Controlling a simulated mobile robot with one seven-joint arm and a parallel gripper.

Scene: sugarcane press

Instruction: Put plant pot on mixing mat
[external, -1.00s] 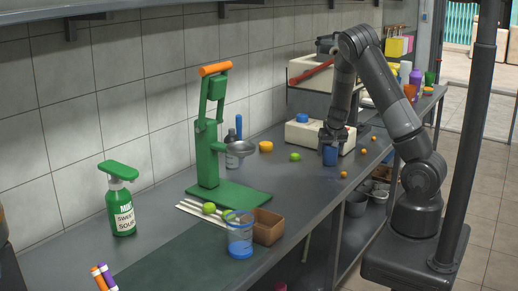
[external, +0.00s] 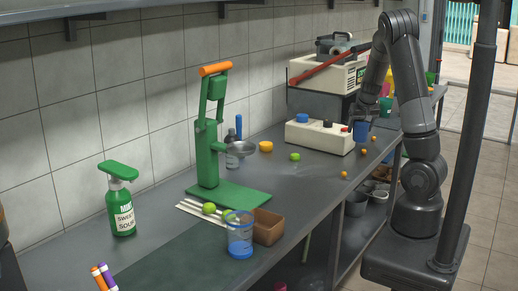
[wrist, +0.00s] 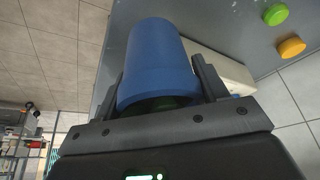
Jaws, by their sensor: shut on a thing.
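A blue plant pot (external: 361,132) with a wider rim band is in my gripper (external: 362,117). It hangs near the right end of the white box with knobs, seemingly above the counter. In the wrist view the blue pot (wrist: 160,58) sits between both fingers, its rim towards the palm and its narrower end away. My gripper is shut on it. A dark green flat mat (external: 165,264), likely the mixing mat, lies at the counter's near end, far left of my gripper.
A green press (external: 232,195), a clear blue-based cup (external: 240,238) and a brown square container (external: 267,228) stand between my gripper and the mat. A green spray bottle (external: 122,208) stands by the wall. Small orange and green fruits lie on the counter.

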